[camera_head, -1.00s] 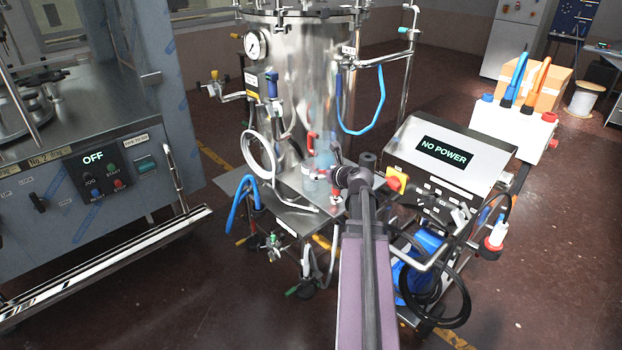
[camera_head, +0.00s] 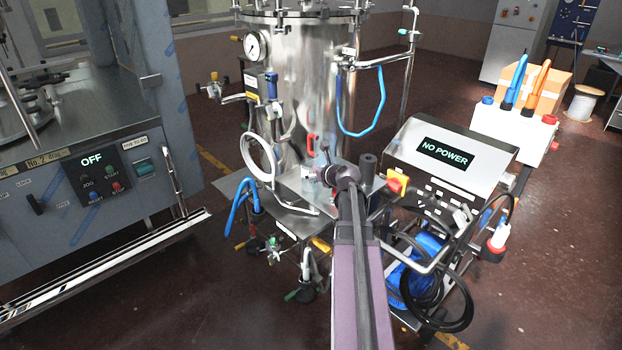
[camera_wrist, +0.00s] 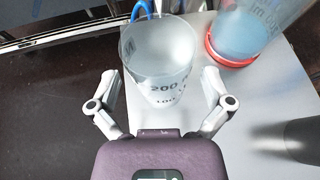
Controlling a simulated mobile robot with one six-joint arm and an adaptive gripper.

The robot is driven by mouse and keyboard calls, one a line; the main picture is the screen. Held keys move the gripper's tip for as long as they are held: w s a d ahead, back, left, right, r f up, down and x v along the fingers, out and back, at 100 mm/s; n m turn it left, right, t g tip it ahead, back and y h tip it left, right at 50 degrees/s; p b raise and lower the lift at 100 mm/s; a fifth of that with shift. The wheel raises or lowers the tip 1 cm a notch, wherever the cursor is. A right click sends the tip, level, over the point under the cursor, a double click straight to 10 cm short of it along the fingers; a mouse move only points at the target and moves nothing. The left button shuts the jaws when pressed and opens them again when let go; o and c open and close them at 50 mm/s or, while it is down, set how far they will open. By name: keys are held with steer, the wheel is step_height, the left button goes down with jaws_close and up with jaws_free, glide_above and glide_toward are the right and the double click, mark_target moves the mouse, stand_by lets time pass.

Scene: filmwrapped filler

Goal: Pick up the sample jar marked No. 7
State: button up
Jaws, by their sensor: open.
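A clear, open-topped vessel (camera_wrist: 160,56) with dark graduation marks, "200" among them, stands on a grey metal shelf in the wrist view. My gripper (camera_wrist: 161,84) is open, with one finger to the left and one to the right of this vessel's near part. A second clear vessel (camera_wrist: 252,30) with a red ring at its near end is at the upper right, partly out of frame. Its dark lettering is only partly readable, and I see no "No. 7" on either. In the head view my gripper (camera_head: 328,174) is over the shelf and largely hides what lies beneath.
The shelf (camera_wrist: 245,115) has a dark round post (camera_wrist: 303,140) at its right. A steel tank (camera_head: 300,90) stands behind it. A "NO POWER" console (camera_head: 450,150) is to the right, with hoses and cables below. A grey machine (camera_head: 60,190) reading "OFF" stands left.

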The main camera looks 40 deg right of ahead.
steer(key=shift+b+x, duration=0.3)
steer(key=shift+x, duration=0.95)
steer(key=c, duration=0.9)
